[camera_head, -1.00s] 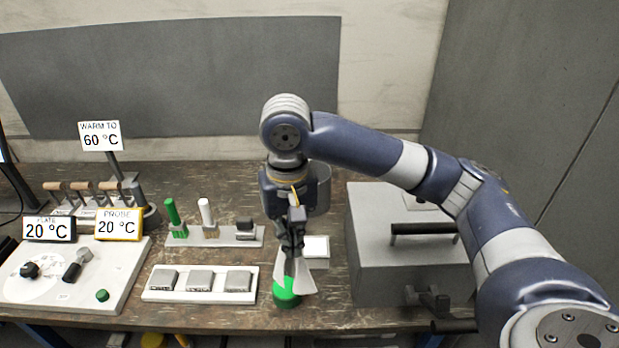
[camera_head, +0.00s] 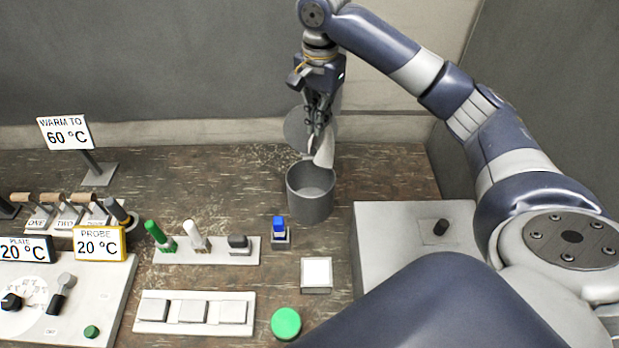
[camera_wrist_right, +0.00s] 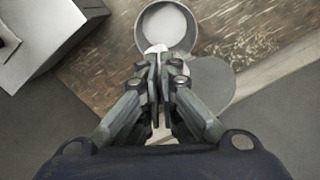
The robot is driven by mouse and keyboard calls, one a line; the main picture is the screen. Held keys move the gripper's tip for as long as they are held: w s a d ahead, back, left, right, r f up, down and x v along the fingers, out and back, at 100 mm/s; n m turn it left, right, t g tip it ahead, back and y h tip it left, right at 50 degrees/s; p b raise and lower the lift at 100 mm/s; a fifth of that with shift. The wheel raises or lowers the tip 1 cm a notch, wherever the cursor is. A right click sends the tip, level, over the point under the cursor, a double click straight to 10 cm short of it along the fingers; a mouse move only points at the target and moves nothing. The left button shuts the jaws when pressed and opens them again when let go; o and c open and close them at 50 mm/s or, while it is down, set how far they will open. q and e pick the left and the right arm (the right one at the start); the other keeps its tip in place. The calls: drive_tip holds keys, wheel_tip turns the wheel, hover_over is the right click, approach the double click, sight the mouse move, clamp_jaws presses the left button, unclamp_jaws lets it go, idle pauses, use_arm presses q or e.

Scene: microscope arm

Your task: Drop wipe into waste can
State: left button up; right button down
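The wipe (camera_head: 325,150) is a white sheet that hangs from my right gripper (camera_head: 317,122). The gripper's fingers are shut on it, and a white edge of the wipe (camera_wrist_right: 157,48) shows past the fingertips in the right wrist view. The waste can (camera_head: 310,207) is a grey open-topped cylinder on the bench, and it looks empty. Its round grey lid (camera_head: 296,128) stands open behind it. The gripper and wipe are above the can's back rim, and the wipe's lower end appears just above the opening. The can (camera_wrist_right: 167,50) also shows in the wrist view. My left gripper is out of view.
A grey box (camera_head: 395,225) with a black knob stands right of the can. A small blue-topped block (camera_head: 280,232), a white square pad (camera_head: 316,273) and a green disc (camera_head: 286,323) are in front. A tool rack (camera_head: 215,250) is at left.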

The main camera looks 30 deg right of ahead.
drive_tip(key=f, duration=0.3)
drive_tip(key=s+f, duration=0.1)
drive_tip(key=f, duration=0.1)
drive_tip(key=shift+s+a+f, duration=0.1)
drive_tip(key=shift+a, duration=0.25)
drive_tip(key=c, duration=1.8)
unclamp_jaws()
drive_tip(key=shift+d, duration=0.1)
drive_tip(key=o, duration=0.6)
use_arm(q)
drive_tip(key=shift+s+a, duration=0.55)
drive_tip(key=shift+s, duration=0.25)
